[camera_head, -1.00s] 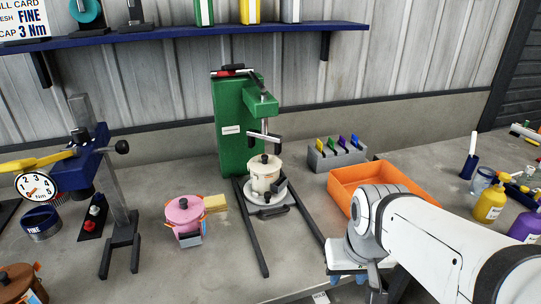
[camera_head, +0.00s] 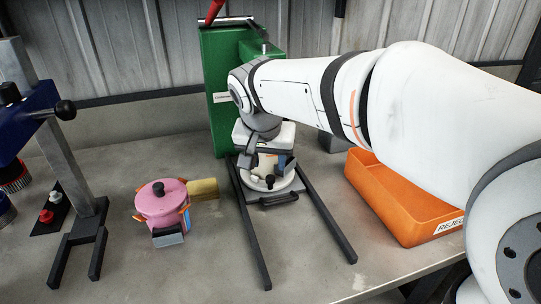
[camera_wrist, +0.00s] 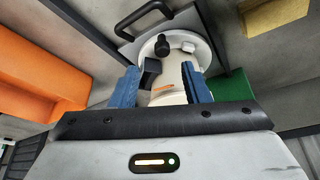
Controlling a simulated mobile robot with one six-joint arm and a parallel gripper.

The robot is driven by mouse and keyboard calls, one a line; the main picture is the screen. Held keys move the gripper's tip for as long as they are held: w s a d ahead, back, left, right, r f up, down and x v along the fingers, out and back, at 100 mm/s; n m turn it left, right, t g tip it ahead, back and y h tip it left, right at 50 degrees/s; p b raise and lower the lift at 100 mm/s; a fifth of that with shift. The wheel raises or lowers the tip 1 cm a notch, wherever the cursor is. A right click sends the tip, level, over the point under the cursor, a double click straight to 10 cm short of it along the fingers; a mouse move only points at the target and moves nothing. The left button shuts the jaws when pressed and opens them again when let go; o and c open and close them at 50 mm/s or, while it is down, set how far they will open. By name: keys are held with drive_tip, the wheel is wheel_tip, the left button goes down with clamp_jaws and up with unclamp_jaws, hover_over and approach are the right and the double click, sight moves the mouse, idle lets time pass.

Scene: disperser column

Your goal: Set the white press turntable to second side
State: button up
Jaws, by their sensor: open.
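The white press turntable (camera_head: 291,184) sits low at the front of the green press (camera_head: 221,120), with a cream pot (camera_head: 268,162) standing on it. My gripper (camera_head: 269,168) is down at the pot in front of the press. In the wrist view its blue fingers (camera_wrist: 160,85) are apart, one on each side of the pot. Whether they touch it I cannot tell. My arm hides much of the press.
Two dark rails (camera_head: 327,212) run forward from the press, with a dark handle (camera_head: 279,200) between them. A pink pot (camera_head: 161,204) and a tan block (camera_head: 203,189) stand left. An orange reject tray (camera_head: 405,205) is right.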

sight(270, 177)
drive_tip(key=x, duration=0.3)
drive_tip(key=b+x, duration=0.1)
drive_tip(key=x, duration=0.3)
drive_tip(key=shift+w+a+f+b, duration=0.1)
drive_tip(key=shift+w+f+b, duration=0.05)
drive_tip(key=shift+w+b, duration=0.2)
